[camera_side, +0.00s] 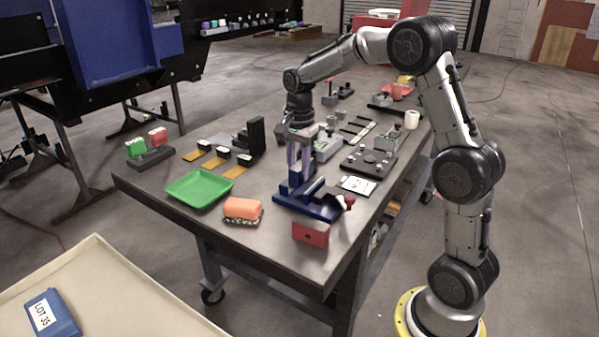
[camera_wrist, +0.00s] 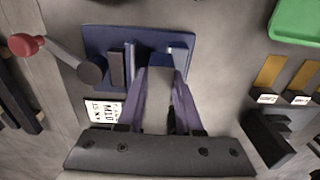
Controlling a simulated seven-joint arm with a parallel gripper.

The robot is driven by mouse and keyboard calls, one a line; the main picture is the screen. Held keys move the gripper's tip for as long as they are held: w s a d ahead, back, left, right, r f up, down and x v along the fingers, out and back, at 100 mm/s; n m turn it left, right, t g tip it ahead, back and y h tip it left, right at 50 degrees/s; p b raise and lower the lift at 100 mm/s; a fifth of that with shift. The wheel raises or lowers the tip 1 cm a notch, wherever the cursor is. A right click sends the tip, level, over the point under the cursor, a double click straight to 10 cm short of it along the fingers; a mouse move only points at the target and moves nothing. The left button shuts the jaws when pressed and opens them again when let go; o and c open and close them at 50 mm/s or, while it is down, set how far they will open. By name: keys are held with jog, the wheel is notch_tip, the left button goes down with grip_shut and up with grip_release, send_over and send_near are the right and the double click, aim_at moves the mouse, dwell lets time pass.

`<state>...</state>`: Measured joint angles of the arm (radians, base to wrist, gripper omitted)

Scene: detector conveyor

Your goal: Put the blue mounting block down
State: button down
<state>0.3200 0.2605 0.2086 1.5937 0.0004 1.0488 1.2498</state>
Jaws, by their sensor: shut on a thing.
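My gripper (camera_side: 299,172) points straight down over a dark blue fixture (camera_side: 322,211) near the front of the bench. In the wrist view my gripper (camera_wrist: 163,74) reaches over the right part of the fixture's base plate (camera_wrist: 105,42), and the fingers are shut on the blue mounting block (camera_wrist: 178,56). The block is mostly hidden by the fingers, and I cannot tell whether it touches the fixture. The fixture has upright dark bars and a lever with a red knob (camera_wrist: 26,44) on the left in the wrist view.
A green tray (camera_side: 199,188), an orange block (camera_side: 243,208) and a red box (camera_side: 311,233) stand close around the fixture. A printed card (camera_side: 357,185) and a dark plate with pegs (camera_side: 368,161) lie behind. A blue "LOT 35" box (camera_side: 52,314) sits in the cream tray (camera_side: 120,280).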

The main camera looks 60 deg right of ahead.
aim_at(296, 167)
jog(key=c, duration=0.8)
grip_release()
jog(key=shift+s+a+f+g, duration=0.1)
jog(key=shift+s+f+g, duration=0.1)
jog(key=shift+f, duration=0.25)
jog(key=shift+s+f+g, duration=0.1)
jog(key=shift+s+f, duration=0.05)
jog(key=shift+f, duration=0.25)
jog(key=shift+o, duration=1.1)
jog(key=shift+w+r, duration=0.1)
jog(key=shift+r, duration=0.1)
notch_tip(296, 167, up, 12)
jog(key=r, duration=0.1)
jog(key=s+a+n+t, duration=0.2)
jog(key=s+a+n, duration=0.3)
jog(key=s, duration=0.3)
jog(key=s+a+r+n+t, duration=0.1)
jog(key=s+a+n+t, duration=0.1)
jog(key=s+a+n, duration=0.4)
jog(key=s+n, duration=0.1)
jog(key=s, duration=0.1)
jog(key=shift+s, duration=0.4)
jog(key=shift+o, duration=0.5)
jog(key=s+a+f+n+t, duration=0.1)
jog(key=s+a+f+n, duration=0.1)
jog(key=s+f+n, duration=0.3)
jog(key=shift+s+a+f+n+t, duration=0.2)
jog(key=shift+s+n+t, duration=0.25)
jog(key=shift+s, duration=0.7)
